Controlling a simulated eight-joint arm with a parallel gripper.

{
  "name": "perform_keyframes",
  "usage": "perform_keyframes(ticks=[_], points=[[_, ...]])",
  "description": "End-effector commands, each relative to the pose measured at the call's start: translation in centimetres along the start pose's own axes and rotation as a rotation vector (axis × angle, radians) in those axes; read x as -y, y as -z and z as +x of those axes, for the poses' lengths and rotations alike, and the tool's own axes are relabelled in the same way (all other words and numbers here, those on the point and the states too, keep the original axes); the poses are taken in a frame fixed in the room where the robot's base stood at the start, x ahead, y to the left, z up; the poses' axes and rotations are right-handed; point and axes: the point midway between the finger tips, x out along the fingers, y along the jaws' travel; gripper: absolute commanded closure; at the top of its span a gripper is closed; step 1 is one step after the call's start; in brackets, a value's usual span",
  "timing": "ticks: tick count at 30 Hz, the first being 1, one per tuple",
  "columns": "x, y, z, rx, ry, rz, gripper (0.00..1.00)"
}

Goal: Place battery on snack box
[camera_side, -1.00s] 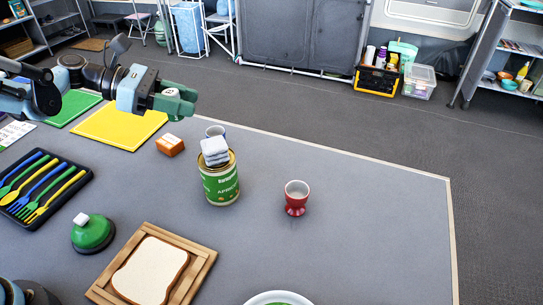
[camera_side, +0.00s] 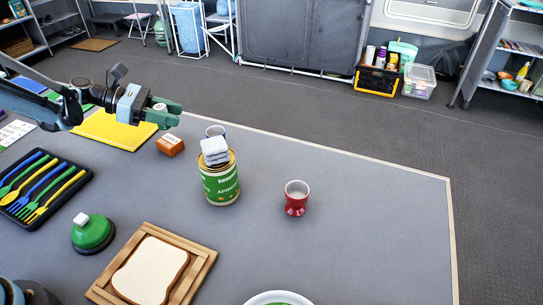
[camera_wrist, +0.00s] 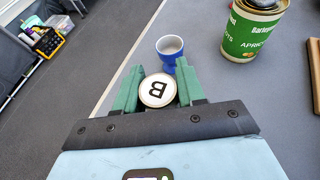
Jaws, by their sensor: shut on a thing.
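My gripper (camera_side: 174,113) has green fingers and is shut on a round piece with a white face marked B, which I take to be the battery (camera_wrist: 157,90). In the side view the battery (camera_side: 159,106) shows as a small pale top between the fingers. A small orange-brown box with a white patch on top, likely the snack box (camera_side: 171,146), sits on the grey table. My gripper is above the table, just behind the box in the picture. I cannot tell its exact height. The box is not visible in the wrist view.
A blue cup (camera_wrist: 170,55) stands near a green apricot can (camera_side: 220,184) topped with grey pieces (camera_side: 214,150). A red cup (camera_side: 296,197), yellow board (camera_side: 105,128), cutlery tray (camera_side: 42,218), green domed item (camera_side: 92,234) and bread board (camera_side: 205,262) surround. The table's right side is clear.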

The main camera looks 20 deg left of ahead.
Motion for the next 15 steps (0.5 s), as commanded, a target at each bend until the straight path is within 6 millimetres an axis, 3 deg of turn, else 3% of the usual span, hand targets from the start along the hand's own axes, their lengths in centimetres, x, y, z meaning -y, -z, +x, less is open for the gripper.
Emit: perform_keyframes(ticks=[15], points=[[-0.4, 4.0, 1.4, 0.001, 0.0, 0.0, 0.95]])
